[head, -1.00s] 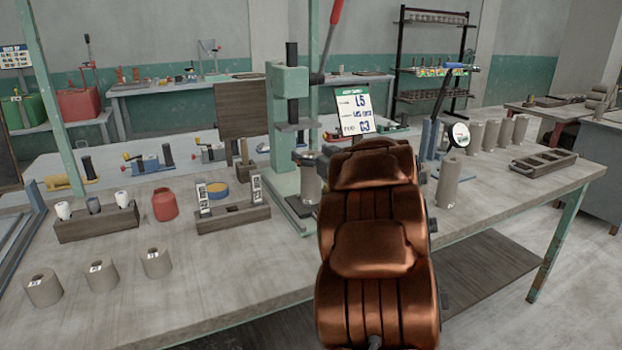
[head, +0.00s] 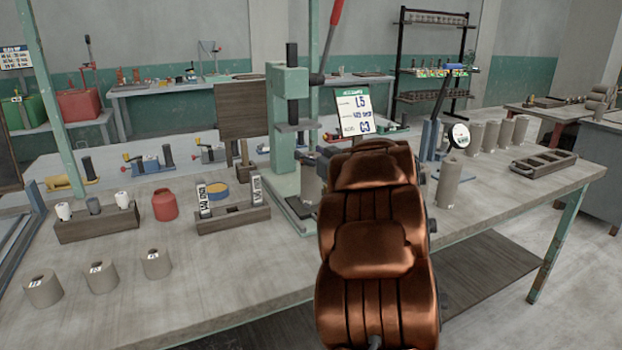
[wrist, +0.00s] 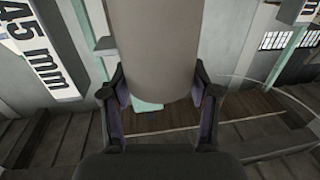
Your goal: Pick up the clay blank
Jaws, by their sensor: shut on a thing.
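The clay blank (wrist: 155,45), a smooth grey cylinder, fills the upper middle of the wrist view. My gripper (wrist: 160,98) is shut on it, with one dark finger on each side near its lower end in the picture. In the head view my copper-coloured arm hides most of the gripper. A grey cylinder (head: 309,182) shows just left of the arm, in front of the green press; I cannot tell for sure whether it is the held blank.
The green press (head: 288,115) stands close behind my arm. A wooden holder (head: 232,219) with upright labelled gauges is to its left. Three short grey cylinders (head: 101,277) stand at the front left. A taller cylinder (head: 449,184) and a dark tray (head: 543,164) are to the right.

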